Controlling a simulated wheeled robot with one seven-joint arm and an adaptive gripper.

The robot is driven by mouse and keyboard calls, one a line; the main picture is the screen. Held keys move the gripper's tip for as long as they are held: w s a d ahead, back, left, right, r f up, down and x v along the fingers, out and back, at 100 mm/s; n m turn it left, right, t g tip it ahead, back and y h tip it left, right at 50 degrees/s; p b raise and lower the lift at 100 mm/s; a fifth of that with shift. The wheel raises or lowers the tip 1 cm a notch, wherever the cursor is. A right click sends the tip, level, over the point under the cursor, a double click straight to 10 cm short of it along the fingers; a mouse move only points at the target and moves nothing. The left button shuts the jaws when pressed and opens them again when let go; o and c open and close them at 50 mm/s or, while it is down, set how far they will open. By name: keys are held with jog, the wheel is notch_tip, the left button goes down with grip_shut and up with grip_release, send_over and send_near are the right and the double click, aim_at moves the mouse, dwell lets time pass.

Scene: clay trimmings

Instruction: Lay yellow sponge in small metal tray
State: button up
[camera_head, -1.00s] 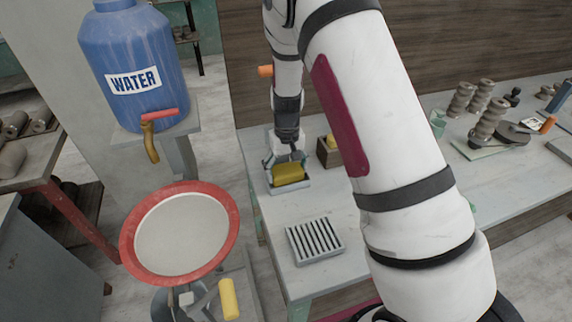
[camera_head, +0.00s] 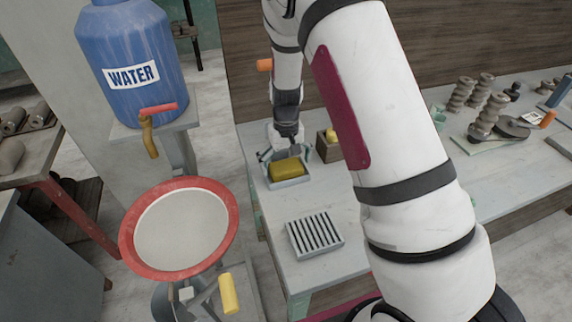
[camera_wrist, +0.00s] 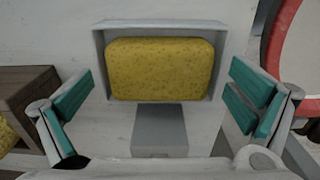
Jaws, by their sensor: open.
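The yellow sponge (camera_head: 287,167) lies in the small metal tray (camera_head: 290,184) on the bench. In the wrist view the sponge (camera_wrist: 160,69) sits flat within the walls of the tray (camera_wrist: 101,62). My gripper (camera_head: 287,152) is just above and behind the tray. In the wrist view my gripper (camera_wrist: 158,105) is open, with its teal finger pads apart on either side, not touching the sponge.
A slatted rack (camera_head: 314,236) lies on the bench in front of the tray. A wooden box (camera_head: 328,150) with something yellow in it stands right of the tray. A red-rimmed basin (camera_head: 131,232) and a blue water jug (camera_head: 133,60) are at left.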

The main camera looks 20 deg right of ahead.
notch_tip(320, 180, up, 11)
jog(key=shift+r, duration=0.2)
jog(key=s+r+t+y, duration=0.1)
jog(key=s+r+t, duration=0.2)
jog(key=s+r, duration=1.2)
jog(key=s+r+t, duration=0.1)
jog(key=s+r, duration=0.1)
jog(key=s, duration=0.5)
jog(key=s+r+t+h, duration=0.1)
jog(key=s+r, duration=0.2)
jog(key=s, duration=0.3)
jog(key=shift+s+r, duration=0.3)
jog(key=shift+s, duration=0.1)
